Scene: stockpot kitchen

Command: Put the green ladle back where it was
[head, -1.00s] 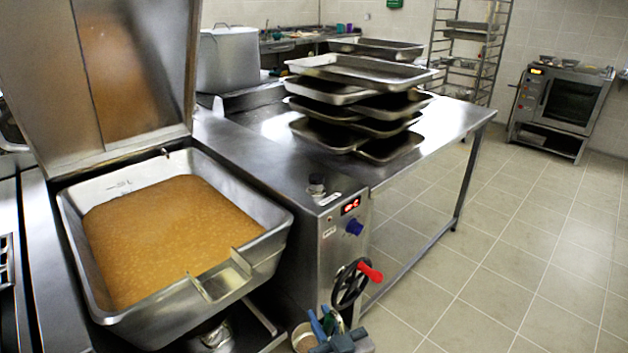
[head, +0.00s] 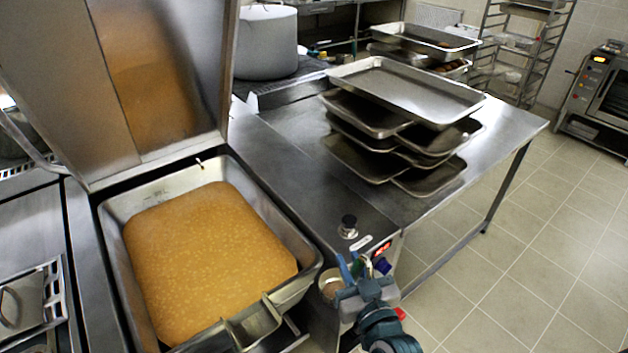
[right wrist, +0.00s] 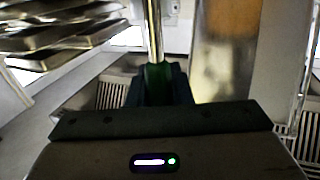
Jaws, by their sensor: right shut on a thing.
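My right gripper (head: 362,268) is in front of the control panel, at the right front corner of the large pan. It is shut on the green ladle. The ladle's green handle (right wrist: 157,84) shows between the jaws in the right wrist view, with its metal shaft running on upward. In the head view, a small round metal bowl (head: 331,287) beside the left finger looks like the ladle's bowl. Most of the ladle is hidden by the gripper. My left gripper is out of view. No empty holder for the ladle can be made out.
The open tilting pan (head: 112,222) holds orange-brown soup, with its lid (head: 165,80) raised. A steel table (head: 500,125) bears stacked trays (head: 405,92). A grey stockpot (head: 266,42) stands behind. The tiled floor (head: 540,250) at right is clear.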

